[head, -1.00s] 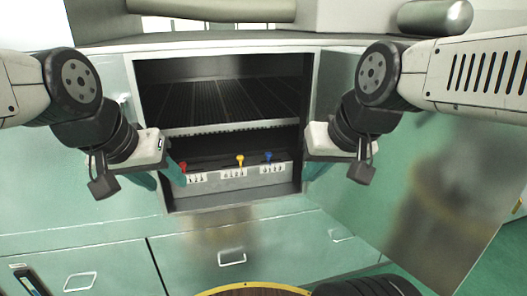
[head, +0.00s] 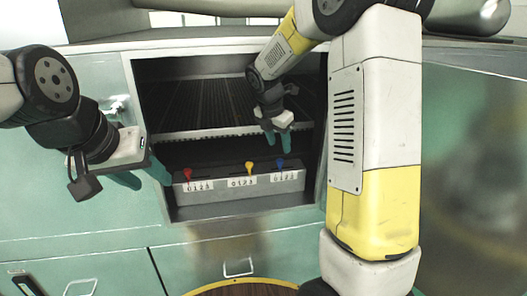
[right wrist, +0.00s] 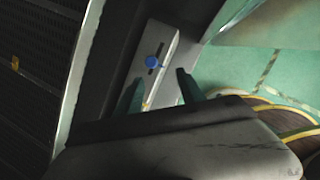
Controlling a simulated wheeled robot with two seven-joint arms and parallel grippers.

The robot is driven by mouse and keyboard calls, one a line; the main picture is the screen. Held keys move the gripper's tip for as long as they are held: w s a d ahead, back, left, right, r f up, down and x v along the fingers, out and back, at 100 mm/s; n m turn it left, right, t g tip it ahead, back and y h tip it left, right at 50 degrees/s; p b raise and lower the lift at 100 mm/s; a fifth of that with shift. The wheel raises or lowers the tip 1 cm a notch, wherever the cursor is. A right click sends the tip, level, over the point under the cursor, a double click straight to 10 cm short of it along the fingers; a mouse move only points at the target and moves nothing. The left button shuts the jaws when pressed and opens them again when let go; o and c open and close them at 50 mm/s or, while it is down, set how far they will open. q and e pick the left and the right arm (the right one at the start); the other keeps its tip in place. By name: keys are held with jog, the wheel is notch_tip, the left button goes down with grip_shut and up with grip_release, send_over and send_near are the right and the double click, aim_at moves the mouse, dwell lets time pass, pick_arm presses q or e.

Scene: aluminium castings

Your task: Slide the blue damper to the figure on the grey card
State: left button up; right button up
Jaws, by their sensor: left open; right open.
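The blue damper (head: 280,163) is a small knob at the right end of a grey bar (head: 240,191) inside the open cabinet. My left gripper (head: 150,178) is open and empty at the opening's left edge. I cannot make out a grey card.
A red knob (head: 187,174) and a yellow knob (head: 250,167) stand on the same bar, left of the blue one. A dark ribbed rack (head: 200,104) lies above the bar. The cabinet's side walls and the rack's front edge bound the opening.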

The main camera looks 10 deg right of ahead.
aim_at(279, 160)
jog(key=shift+n, duration=0.9)
jog(key=x, duration=0.3)
jog(key=w+x, duration=0.1)
jog(key=x, duration=0.2)
jog(key=w+x, duration=0.1)
jog(key=x, duration=0.2)
jog(key=shift+a+f, duration=0.2)
jog(key=shift+a, duration=0.1)
grip_shut()
